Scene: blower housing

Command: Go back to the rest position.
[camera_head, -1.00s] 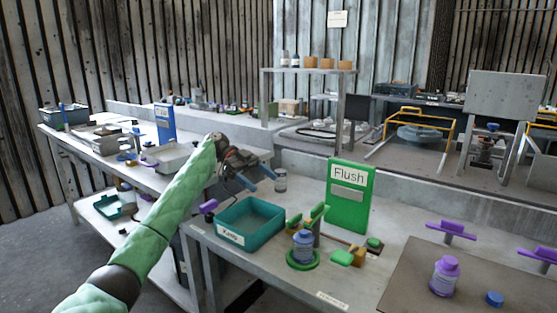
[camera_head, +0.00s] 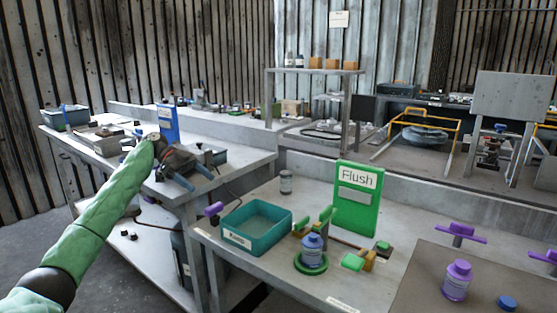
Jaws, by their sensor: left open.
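My left gripper (camera_head: 198,181) is in the head view, at the end of my green-sleeved left arm (camera_head: 95,215). It is open with nothing between its fingers. It hangs in the air to the left of the teal tray (camera_head: 238,243), around the near corner of the left bench (camera_head: 230,172). My right gripper is not in view.
On the front table stand the teal tray, a green "Flush" panel (camera_head: 357,210), a blue-capped bottle (camera_head: 312,250) on a green ring, and a purple-capped bottle (camera_head: 456,282) on a brown mat (camera_head: 410,278). A small jar (camera_head: 286,182) stands behind the tray.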

